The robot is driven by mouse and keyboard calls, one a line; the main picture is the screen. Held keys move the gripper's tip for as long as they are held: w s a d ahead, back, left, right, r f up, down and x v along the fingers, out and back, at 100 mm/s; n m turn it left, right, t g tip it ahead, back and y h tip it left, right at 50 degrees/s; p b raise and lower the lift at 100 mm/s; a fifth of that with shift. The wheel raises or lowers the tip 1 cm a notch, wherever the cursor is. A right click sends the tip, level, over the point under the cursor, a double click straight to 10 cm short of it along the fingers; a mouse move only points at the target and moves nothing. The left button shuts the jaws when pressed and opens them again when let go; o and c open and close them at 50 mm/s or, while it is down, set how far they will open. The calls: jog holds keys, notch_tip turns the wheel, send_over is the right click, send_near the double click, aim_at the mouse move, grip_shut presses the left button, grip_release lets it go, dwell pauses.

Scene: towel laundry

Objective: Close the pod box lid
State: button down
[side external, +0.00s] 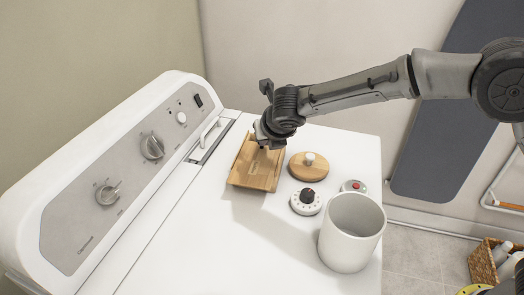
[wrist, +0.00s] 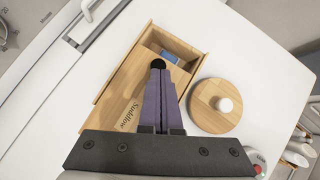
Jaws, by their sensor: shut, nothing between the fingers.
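The pod box (side external: 237,160) is a light wooden box on top of the white washer, and it also shows in the wrist view (wrist: 190,44). Its flat lid (wrist: 118,100) carries dark lettering and covers the lower left part of the box. The upper right end is uncovered, and a blue pod (wrist: 168,56) shows inside. My gripper (wrist: 158,66) is shut and empty, with its tips over the box near the lid's edge by the opening. In the side external view my gripper (side external: 263,146) is above the box. I cannot tell whether the tips touch the lid.
A round wooden lid with a white knob (side external: 308,166) lies right of the box. A white dial timer (side external: 306,202), a small red-buttoned item (side external: 353,186) and a white canister (side external: 349,240) stand nearer the front. The washer's control panel (side external: 130,172) rises at left.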

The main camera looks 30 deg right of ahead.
jog(key=w+d, duration=0.3)
jog(key=shift+w+d, duration=0.1)
jog(key=shift+w, duration=0.2)
